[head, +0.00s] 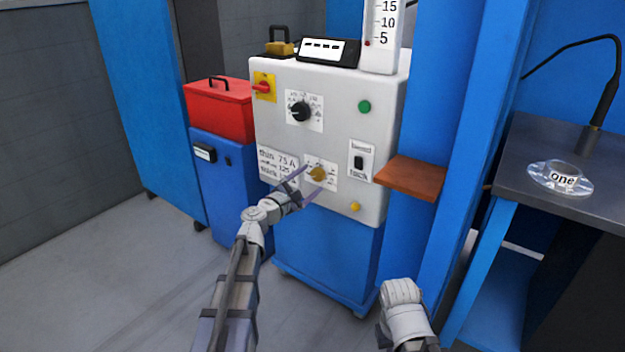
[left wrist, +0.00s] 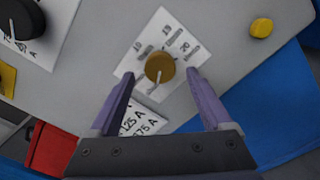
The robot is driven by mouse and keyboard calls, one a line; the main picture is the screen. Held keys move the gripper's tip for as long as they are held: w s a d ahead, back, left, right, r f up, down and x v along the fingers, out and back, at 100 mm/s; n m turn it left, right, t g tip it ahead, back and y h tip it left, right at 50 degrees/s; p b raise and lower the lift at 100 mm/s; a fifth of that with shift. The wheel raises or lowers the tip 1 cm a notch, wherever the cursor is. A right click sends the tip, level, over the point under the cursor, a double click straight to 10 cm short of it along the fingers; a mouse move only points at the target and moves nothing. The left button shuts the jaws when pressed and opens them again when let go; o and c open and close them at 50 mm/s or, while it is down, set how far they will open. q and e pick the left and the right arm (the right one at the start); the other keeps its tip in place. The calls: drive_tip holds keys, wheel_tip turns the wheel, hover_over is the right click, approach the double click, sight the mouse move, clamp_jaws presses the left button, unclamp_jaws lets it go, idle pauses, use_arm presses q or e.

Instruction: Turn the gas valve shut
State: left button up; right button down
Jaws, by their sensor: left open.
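The gas valve looks to be the round brass knob (head: 317,174) on a white scale plate, low on the front of the pale machine panel (head: 335,130). In the left wrist view the knob (left wrist: 160,68) has a pale pointer line and sits on a plate with numbers such as 10, 15 and 20. My left gripper (head: 312,180) is open in front of the knob. In the left wrist view its purple fingers (left wrist: 158,80) stand either side of and just short of the knob, apart from it. My right arm shows at the bottom; its fingers cannot be made out.
A black dial (head: 301,111), a red-and-yellow switch (head: 264,87), a green button (head: 364,106) and a yellow button (head: 355,207) are on the panel. A brown shelf (head: 408,178) juts out at its right. A red toolbox (head: 220,108) stands left. A dark bench (head: 575,195) is at right.

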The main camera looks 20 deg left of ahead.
use_arm(q)
drive_tip(key=v, duration=0.5)
drive_tip(key=shift+s, duration=0.15)
drive_tip(key=s+d+f+m+g+p, duration=0.1)
drive_tip(key=s+d+f+m+g, duration=0.4)
drive_tip(key=d, duration=0.3)
drive_tip(key=s+d+f+m+g+h, duration=0.1)
drive_tip(key=s+d+f+m+g, duration=0.3)
drive_tip(key=d+m, duration=0.3)
drive_tip(key=s+d+f+m+g+p, duration=0.1)
drive_tip(key=s+d+f+m+g, duration=0.2)
drive_tip(key=s+d+f+m, duration=0.4)
drive_tip(key=s+a+f+m+g+y+p, duration=0.1)
drive_tip(key=s+a+f+m+g+y, duration=0.15)
drive_tip(key=s+m+g+y, duration=0.75)
wheel_tip(320, 180, up, 38)
drive_tip(key=s+n+t+h+p, duration=0.1)
drive_tip(key=s+n+t+p, duration=0.1)
drive_tip(key=p, duration=3.6)
drive_tip(key=s+t, duration=0.1)
drive_tip(key=t, duration=0.1)
drive_tip(key=shift+f+t+h, duration=0.2)
drive_tip(key=shift+t+h, duration=0.1)
drive_tip(key=shift+t, duration=0.1)
